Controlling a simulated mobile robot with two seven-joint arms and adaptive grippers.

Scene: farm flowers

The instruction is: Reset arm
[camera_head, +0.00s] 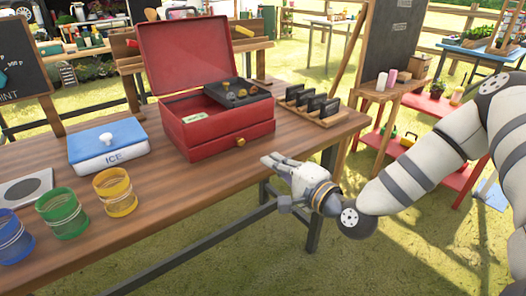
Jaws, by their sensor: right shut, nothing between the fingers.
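My right arm (440,150) comes in from the right edge and bends at a joint near the table's right end. My right gripper (270,163) points left, with its fingertips close together and nothing seen between them. It is just off the table's front edge, right of and in front of the red box's drawer; whether it touches the table I cannot tell. My left arm and gripper are not in view.
On the wooden table (160,213) stand an open red box (213,137), a blue-lidded ICE box (108,142), a rack with dark cards (315,104), and blue, green and yellow cups (115,191). The front right of the tabletop is clear. A red shelf (413,150) stands behind my right arm.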

